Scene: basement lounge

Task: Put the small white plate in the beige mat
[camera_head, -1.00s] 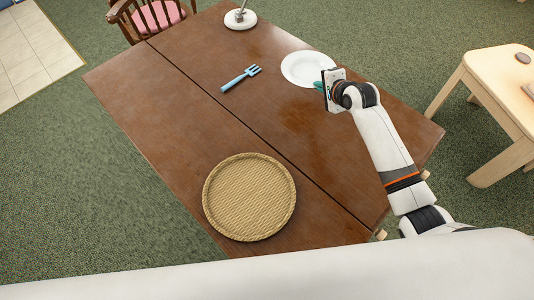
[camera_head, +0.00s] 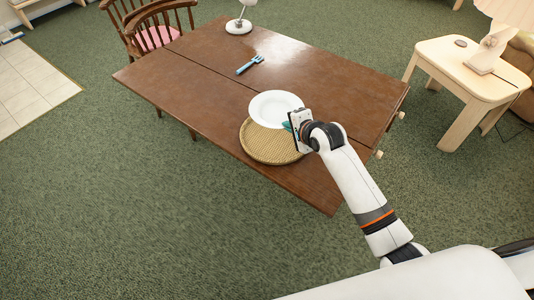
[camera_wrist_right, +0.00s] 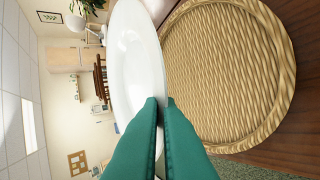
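The small white plate (camera_head: 272,107) is held by its rim in my right gripper (camera_head: 290,127). In the right wrist view the green fingers (camera_wrist_right: 160,105) are shut on the rim of the plate (camera_wrist_right: 137,55). The round beige woven mat (camera_head: 262,151) lies on the wooden table near its front edge. In the head view the plate overlaps the far part of the mat. In the right wrist view the mat (camera_wrist_right: 200,75) is beside and beyond the plate, and the plate looks raised above it. My left gripper is not in view.
A blue fork (camera_head: 250,65) lies farther back on the wooden table (camera_head: 205,95). A white lamp base (camera_head: 239,26) stands at the far end, near wooden chairs (camera_head: 160,25). A light side table (camera_head: 470,70) stands at the right.

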